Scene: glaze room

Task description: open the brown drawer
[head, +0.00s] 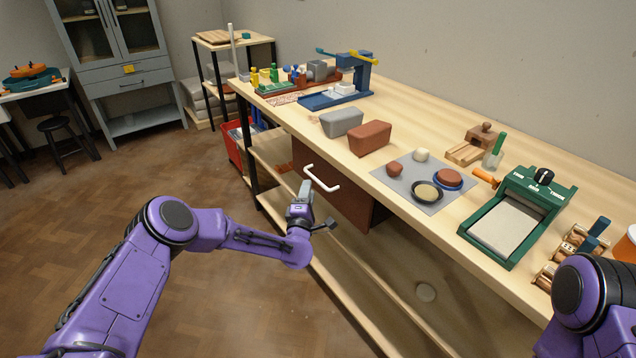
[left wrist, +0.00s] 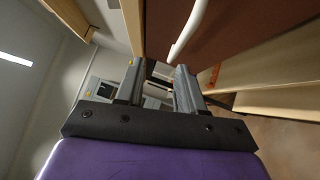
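The brown drawer (head: 345,202) hangs under the front edge of the long wooden bench, and its front looks close to flush with that edge. A white bar handle (head: 322,180) sits on the drawer front. My left gripper (head: 302,190) is in front of the drawer, just left of and below the handle. In the left wrist view the two fingers of the left gripper (left wrist: 158,85) stand apart with nothing between them. The white handle (left wrist: 188,32) runs just beyond the right finger, against the brown drawer front (left wrist: 235,35). My right gripper is out of view.
The bench top (head: 300,118) carries a grey block (head: 341,122), a reddish-brown block (head: 370,138), a grey mat (head: 405,188) with several small items, and a green slab roller (head: 520,215). A lower shelf (head: 345,300) runs beneath. The floor in front is clear.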

